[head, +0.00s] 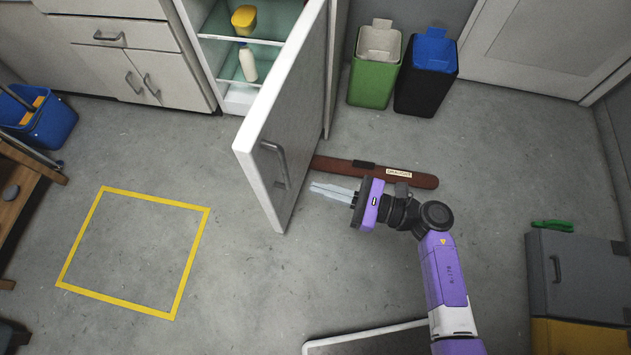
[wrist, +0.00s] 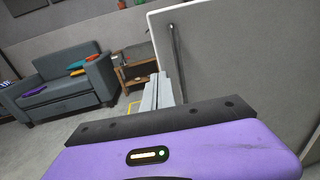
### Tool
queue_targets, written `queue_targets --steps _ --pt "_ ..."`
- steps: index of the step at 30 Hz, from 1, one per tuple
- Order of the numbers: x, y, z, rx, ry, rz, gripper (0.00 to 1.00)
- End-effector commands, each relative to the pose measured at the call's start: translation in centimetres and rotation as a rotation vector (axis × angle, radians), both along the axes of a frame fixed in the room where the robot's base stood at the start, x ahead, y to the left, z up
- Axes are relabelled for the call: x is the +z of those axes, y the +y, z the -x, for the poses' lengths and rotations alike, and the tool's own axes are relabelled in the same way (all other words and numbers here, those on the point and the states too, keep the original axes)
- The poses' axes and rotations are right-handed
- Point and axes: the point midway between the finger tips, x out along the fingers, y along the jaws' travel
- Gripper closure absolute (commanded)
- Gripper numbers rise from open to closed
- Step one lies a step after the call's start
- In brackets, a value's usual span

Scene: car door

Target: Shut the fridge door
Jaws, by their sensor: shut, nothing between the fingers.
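The fridge door (head: 285,115) stands wide open and juts out into the room, its outer face with a bar handle (head: 275,163) turned to the right. The open fridge (head: 225,62) shows shelves with a yellow-topped container and a white bottle. My gripper (head: 312,188) is shut and empty, to the right of the door's outer face, near the handle. In the wrist view the door (wrist: 240,70) fills the right side, with its handle (wrist: 175,62) just beyond my fingertips (wrist: 158,80). I cannot tell whether the fingertips touch the door.
A brown draught stopper (head: 400,176) lies on the floor behind my gripper. A green bin (head: 373,84) and a black bin (head: 424,92) stand at the back wall. A yellow floor square (head: 190,262) lies left of the door on clear floor. A grey cabinet (head: 575,270) stands right.

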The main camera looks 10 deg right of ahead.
Motion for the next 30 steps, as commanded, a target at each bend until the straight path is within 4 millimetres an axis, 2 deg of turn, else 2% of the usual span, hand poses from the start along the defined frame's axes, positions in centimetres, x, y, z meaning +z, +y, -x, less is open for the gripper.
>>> queue_targets --steps 9,15,21,30 --pt "0.2 5.7 -2.9 0.004 0.001 -0.003 1.00" --pt "0.2 8.7 -4.3 0.002 0.002 -0.002 1.00" --pt "0.1 10.2 -5.2 0.000 0.001 -0.002 1.00" --pt "0.0 10.5 -5.3 -0.001 0.001 -0.002 1.00"
